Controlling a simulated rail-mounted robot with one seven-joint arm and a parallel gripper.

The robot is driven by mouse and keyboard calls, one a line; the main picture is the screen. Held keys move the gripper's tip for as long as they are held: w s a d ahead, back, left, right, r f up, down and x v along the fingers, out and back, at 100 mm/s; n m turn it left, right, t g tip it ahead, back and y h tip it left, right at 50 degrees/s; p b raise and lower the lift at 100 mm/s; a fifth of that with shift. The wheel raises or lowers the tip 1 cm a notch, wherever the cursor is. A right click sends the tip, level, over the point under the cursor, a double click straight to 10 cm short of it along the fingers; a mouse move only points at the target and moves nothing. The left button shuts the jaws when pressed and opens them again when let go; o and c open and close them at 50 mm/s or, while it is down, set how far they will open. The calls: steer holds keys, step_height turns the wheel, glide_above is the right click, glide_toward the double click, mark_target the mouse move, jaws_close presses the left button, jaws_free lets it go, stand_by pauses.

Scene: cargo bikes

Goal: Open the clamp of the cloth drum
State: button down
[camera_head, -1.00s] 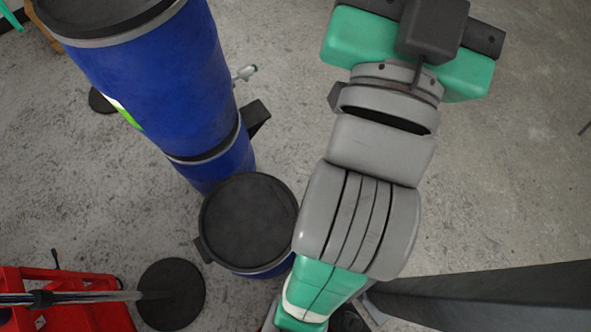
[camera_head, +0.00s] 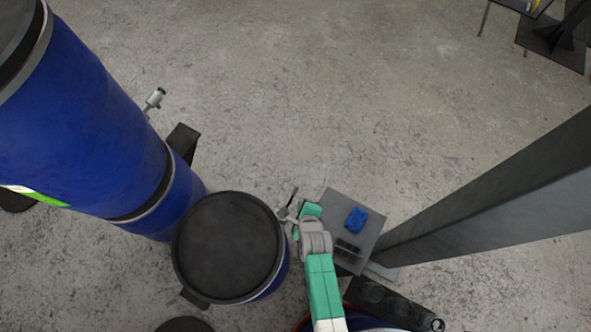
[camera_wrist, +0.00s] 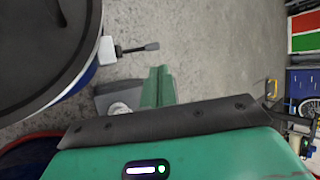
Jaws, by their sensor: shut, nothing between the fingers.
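A short blue drum with a dark round lid (camera_head: 228,247) stands at the lower middle of the head view; I take it as the cloth drum. Its lid rim also fills the upper left of the wrist view (camera_wrist: 45,45). A clamp (camera_wrist: 130,48) with a thin dark lever sticks out from the rim to the right in the wrist view. In the head view, a small metal lever (camera_head: 290,197) shows at the drum's upper right edge. My gripper (camera_head: 307,211) is low beside the drum, near that lever. Its green fingers (camera_wrist: 160,76) are shut and empty, apart from the lever.
Tall blue drums (camera_head: 85,130) stand stacked at the left, with a tap (camera_head: 154,98) sticking out. A grey plate bearing a blue sponge (camera_head: 356,220) is just right of my gripper. A large grey beam (camera_head: 490,190) crosses the right.

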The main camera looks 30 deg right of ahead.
mark_target(295, 192)
steer(key=shift+m, duration=0.3)
steer(key=b+x, duration=0.4)
steer(key=b, duration=0.1)
steer(key=s+f+b+x, duration=0.1)
steer(key=b+x, duration=0.4)
steer(key=s+f+b+x, duration=0.1)
steer(key=b+x, duration=0.3)
steer(key=b, duration=0.1)
steer(key=shift+a+f, duration=0.15)
steer(key=shift+f, duration=0.15)
steer(key=shift+w+f+b, duration=0.25)
steer(key=shift+w+b, duration=0.1)
steer(key=shift+b, duration=0.25)
steer(key=shift+g, duration=0.3)
